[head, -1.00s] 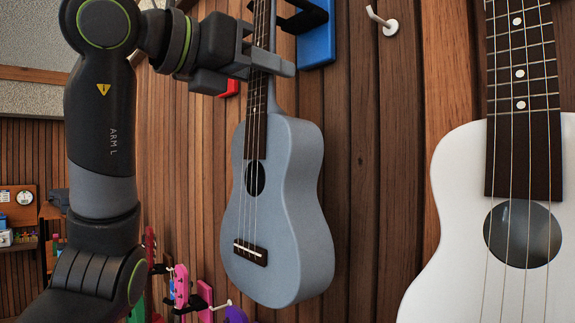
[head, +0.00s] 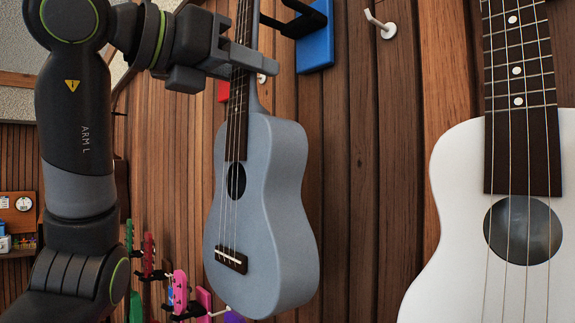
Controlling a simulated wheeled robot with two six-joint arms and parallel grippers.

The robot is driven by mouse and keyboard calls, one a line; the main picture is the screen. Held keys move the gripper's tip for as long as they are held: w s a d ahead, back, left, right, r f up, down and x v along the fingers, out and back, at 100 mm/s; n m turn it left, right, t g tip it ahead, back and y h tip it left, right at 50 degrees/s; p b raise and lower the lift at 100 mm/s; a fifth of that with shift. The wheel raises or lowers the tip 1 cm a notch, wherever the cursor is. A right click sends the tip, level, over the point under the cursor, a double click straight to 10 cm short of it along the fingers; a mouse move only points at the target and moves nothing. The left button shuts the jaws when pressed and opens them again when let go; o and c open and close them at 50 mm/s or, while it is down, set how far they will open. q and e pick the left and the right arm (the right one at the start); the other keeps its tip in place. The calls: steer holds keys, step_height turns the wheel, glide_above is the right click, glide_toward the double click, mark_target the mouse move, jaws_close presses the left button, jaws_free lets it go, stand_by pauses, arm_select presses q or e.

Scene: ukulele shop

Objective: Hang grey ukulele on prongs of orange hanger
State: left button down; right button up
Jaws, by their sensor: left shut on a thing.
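The grey ukulele (head: 270,215) hangs upright, a little tilted, in front of the wooden wall in the head view. My left gripper (head: 250,62) is shut on its neck, above the body. The top of the neck and the headstock are cut off by the upper picture edge. No orange hanger can be made out in this view. My right gripper is not in view.
A white ukulele (head: 450,230) is close on the right. A blue hanger plate (head: 315,45) with black prongs and a white hook (head: 382,24) are on the wall. Small colourful ukuleles, one pink (head: 179,290), are at lower left. Bare wall lies between the grey and white ukuleles.

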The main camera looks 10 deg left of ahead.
arm_select(q)
steer(key=shift+b+v, duration=0.7)
steer(key=shift+v, duration=2.1)
